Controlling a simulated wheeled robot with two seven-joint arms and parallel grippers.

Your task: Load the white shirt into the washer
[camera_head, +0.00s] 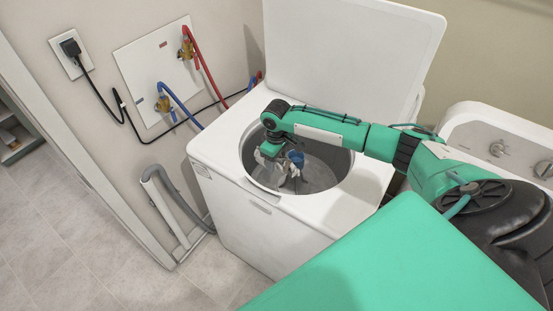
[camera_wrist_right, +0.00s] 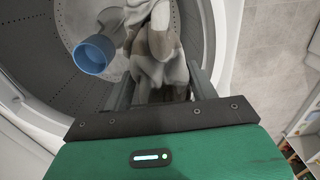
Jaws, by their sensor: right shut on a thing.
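The washer (camera_head: 262,232) is a white top-loader with its lid (camera_head: 350,55) raised. My right arm reaches over its round opening, and my right gripper (camera_head: 268,155) is inside the mouth of the drum (camera_head: 322,172). The gripper is shut on a crumpled white-and-grey cloth, the shirt (camera_wrist_right: 162,62), which hangs down into the drum. In the right wrist view, the shirt is bunched between the two fingers and shows some brownish shading. The shirt's lower part is hard to make out. My left gripper is not in view.
A second white machine (camera_head: 495,138) with knobs stands at the right. Red and blue hoses (camera_head: 180,105) run from wall taps behind the washer. A grey drain hose (camera_head: 170,185) is at its left. The tiled floor at lower left is clear.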

